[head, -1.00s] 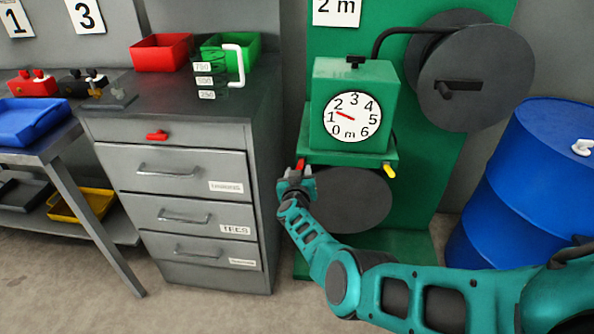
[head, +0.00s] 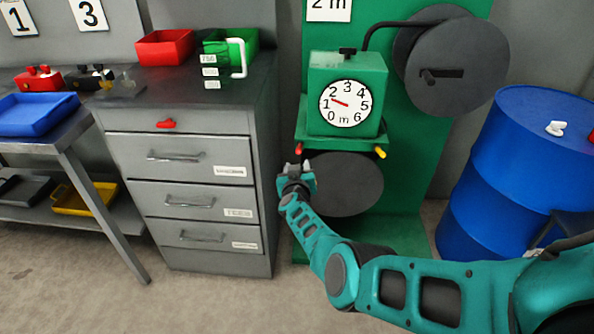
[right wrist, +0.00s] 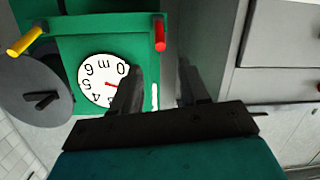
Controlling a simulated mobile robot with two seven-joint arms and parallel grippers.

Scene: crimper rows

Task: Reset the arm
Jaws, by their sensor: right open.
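My right arm (head: 345,275) reaches in from the right in the head view. Its gripper (head: 293,172) is in front of the gap between the grey cabinet and the green machine, just below the red lever (head: 300,150). In the right wrist view the gripper (right wrist: 157,80) has its two dark fingers apart with nothing between them. The red lever also shows there (right wrist: 160,33), apart from the fingers. The dial (head: 346,103) has its red needle between 1 and 2. My left gripper is not in view.
A yellow lever (head: 379,152) sits on the machine's right. The grey drawer cabinet (head: 185,215) stands close left of my gripper. A blue barrel (head: 510,180) stands at the right. A bench with a blue tray (head: 38,114) is at the left. Open floor lies in front.

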